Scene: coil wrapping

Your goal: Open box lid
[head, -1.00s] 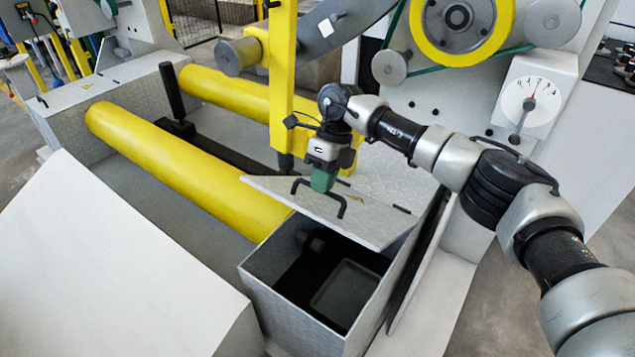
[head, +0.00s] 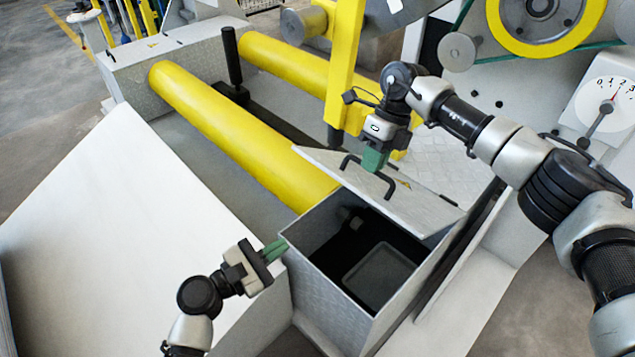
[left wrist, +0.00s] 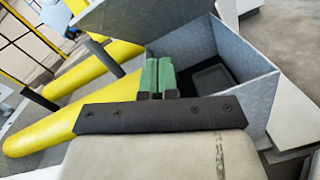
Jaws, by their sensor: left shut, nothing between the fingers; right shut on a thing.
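The grey metal box (head: 332,279) stands open at the middle right of the head view, with a dark inside. Its lid (head: 415,203) is raised and tilted, with a black bar handle (head: 385,183). My right gripper (head: 374,165) is shut on the handle. My left gripper (head: 282,247) is shut and empty, just left of the box's upper left edge. In the left wrist view, the left green fingertips (left wrist: 158,66) are together in front of the box (left wrist: 235,80); I cannot tell whether they touch it.
A grey flat tray (head: 375,272) lies inside the box. Two yellow rollers (head: 225,125) run behind it. A large white sloped panel (head: 130,230) fills the left. A yellow post (head: 345,70) stands close behind the right gripper.

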